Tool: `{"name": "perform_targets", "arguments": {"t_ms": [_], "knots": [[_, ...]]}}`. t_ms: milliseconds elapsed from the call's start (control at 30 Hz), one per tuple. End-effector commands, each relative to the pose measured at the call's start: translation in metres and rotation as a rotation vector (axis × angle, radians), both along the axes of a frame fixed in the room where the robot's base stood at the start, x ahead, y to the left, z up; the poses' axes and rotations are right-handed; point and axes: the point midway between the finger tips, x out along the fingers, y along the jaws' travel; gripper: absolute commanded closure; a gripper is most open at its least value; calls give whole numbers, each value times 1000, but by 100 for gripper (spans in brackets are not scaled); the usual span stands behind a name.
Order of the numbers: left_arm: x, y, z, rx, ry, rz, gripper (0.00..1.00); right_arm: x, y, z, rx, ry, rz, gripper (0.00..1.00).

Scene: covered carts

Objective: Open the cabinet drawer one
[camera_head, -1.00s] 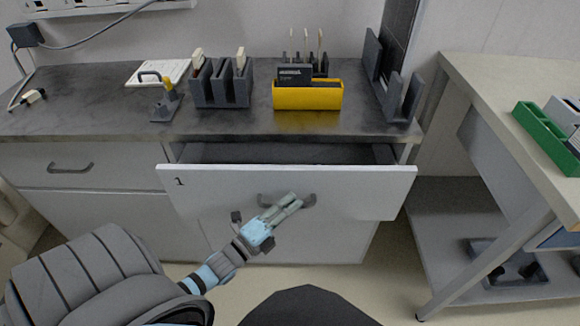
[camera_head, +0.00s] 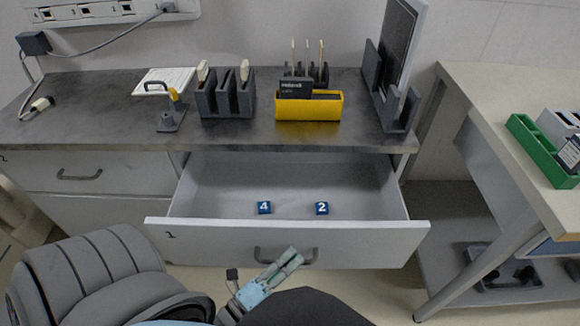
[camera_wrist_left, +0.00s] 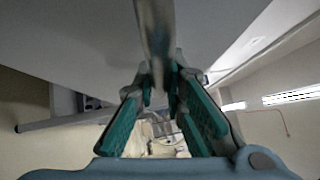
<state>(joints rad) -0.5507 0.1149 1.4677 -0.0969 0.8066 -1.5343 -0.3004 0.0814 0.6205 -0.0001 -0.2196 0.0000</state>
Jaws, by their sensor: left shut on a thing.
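Drawer one (camera_head: 200,235), a white drawer marked 1, stands well out from the cabinet under the dark countertop. Two small blue blocks numbered 4 (camera_head: 264,208) and 2 (camera_head: 322,208) lie on its floor. My left gripper (camera_head: 291,257) is at the grey bar handle (camera_head: 258,254) on the drawer front, shut on it. In the left wrist view the handle (camera_wrist_left: 154,35) runs between the two green-padded fingers (camera_wrist_left: 160,100). My right gripper is not seen.
On the countertop (camera_head: 230,137) stand a grey rack (camera_head: 224,97), a yellow box (camera_head: 308,106) and a grey stand (camera_head: 398,105). A second cart (camera_head: 490,110) with a green bin (camera_head: 540,148) is at the right. A closed drawer (camera_head: 85,178) is at the left.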

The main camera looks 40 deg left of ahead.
Motion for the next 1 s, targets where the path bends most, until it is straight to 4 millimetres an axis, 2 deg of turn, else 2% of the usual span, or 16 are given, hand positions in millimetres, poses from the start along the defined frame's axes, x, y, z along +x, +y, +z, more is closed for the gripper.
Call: {"name": "perform_targets", "arguments": {"t_ms": [133, 167, 200, 300, 633, 767, 1000], "knots": [[0, 0, -1, 3, 4, 0, 100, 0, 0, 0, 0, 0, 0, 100], [0, 0, -1, 3, 4, 0, 86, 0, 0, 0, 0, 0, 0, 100], [0, 0, -1, 3, 4, 0, 80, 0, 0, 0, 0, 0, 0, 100], [0, 0, -1, 2, 3, 0, 68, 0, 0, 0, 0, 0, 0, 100], [-4, 1, -2, 1, 4, 0, 68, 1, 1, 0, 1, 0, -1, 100], [-28, 5, -6, 1, 7, 0, 68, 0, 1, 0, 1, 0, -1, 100], [-92, 14, -14, 1, 6, 1, 68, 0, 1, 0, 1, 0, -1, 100]]}}
